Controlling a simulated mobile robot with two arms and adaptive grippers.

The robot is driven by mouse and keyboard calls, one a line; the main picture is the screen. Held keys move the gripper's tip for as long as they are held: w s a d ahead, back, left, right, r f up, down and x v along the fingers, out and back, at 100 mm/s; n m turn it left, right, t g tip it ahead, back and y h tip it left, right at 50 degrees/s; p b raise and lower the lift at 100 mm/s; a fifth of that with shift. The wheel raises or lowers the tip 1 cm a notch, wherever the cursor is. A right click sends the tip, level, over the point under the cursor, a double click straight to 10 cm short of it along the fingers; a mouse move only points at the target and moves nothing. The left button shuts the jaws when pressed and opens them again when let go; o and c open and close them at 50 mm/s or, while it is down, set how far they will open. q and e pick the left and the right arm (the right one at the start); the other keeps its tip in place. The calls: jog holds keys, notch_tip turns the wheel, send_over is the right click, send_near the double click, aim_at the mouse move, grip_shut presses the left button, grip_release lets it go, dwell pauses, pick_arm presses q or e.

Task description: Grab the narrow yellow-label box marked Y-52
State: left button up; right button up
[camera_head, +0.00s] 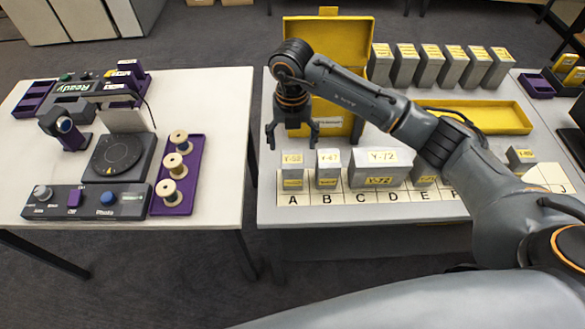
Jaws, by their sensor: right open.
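A narrow grey box (292,180) with yellow labels stands over letter A on the lettered strip of the right table. Its top label looks like Y-52, though the last digit is small and hard to read. My right gripper (292,138) is open and empty, fingers pointing down. In the picture it is just above and behind this box, apart from it. Another narrow grey box (328,180) stands over B. A wider box marked Y-72 (372,181) stands over C and D. My left gripper is not in view.
My right arm hides part of the strip past D. A yellow open case (340,40) stands behind the gripper. Several upright grey boxes (430,68) line the back, with a yellow tray (490,118) before them. The left table (215,110) holds equipment and a purple spool tray (192,150).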

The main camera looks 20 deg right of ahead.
aim_at(292, 155)
notch_tip(292, 155, down, 6)
jog(key=shift+s+f+p, duration=0.1)
jog(key=shift+p, duration=0.35)
jog(key=shift+s+a+f, duration=0.15)
jog(key=shift+f, duration=0.1)
jog(key=f+p, duration=0.1)
jog(key=s+f+p, duration=0.1)
jog(key=f, duration=0.1)
jog(key=shift+s+a+f, duration=0.1)
jog(key=shift+f, duration=0.75)
jog(key=c, duration=1.3)
